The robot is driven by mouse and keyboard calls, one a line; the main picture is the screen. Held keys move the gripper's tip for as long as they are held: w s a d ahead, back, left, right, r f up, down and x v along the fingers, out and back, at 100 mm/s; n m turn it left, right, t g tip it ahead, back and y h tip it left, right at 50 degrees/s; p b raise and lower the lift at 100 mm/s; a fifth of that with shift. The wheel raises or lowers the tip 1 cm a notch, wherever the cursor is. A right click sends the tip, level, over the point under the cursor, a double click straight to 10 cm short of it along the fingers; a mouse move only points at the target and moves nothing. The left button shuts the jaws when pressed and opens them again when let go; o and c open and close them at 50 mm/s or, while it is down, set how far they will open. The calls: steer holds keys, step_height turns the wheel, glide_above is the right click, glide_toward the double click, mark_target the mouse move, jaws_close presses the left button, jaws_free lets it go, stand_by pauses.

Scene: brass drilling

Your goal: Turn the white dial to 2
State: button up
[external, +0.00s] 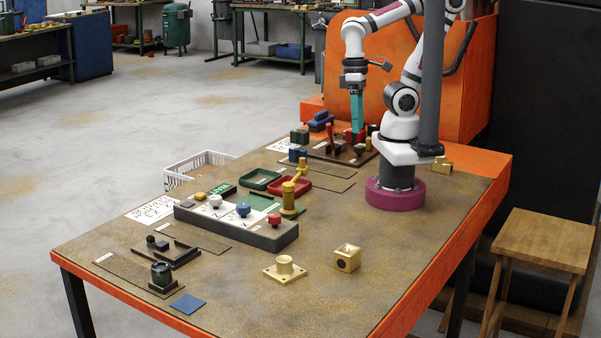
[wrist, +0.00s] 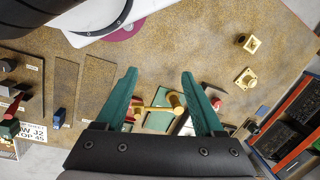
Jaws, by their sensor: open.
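The white dial (external: 215,201) is on the left end of a long grey panel (external: 262,237) on the table. A blue dial (external: 243,209) and a red dial (external: 274,219) stand to its right on the same panel. The pointing of the white dial is too small to read. My gripper (external: 357,128) is over the far part of the table, well away from the dials. In the wrist view, its teal fingers (wrist: 160,82) are spread with nothing held between them. The white dial cannot be made out there; the gripper body covers that area.
A brass post with a handle (external: 290,198) rises directly behind the panel, near green (external: 260,187) and red trays. A block with levers (external: 345,152) lies below my gripper. A brass flange (external: 285,270) and brass cube (external: 346,258) stand right of the panel. The front right tabletop is clear.

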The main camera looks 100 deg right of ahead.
steer(key=w+r+n, duration=0.3)
steer(key=w+r, duration=0.1)
steer(key=w, duration=0.5)
steer(key=n+h, duration=0.2)
steer(key=n, duration=0.9)
glide_above(215, 197)
step_height(215, 197, down, 5)
step_height(215, 197, down, 14)
steer(key=shift+r, duration=0.1)
steer(key=shift+f, duration=0.75)
jaws_close()
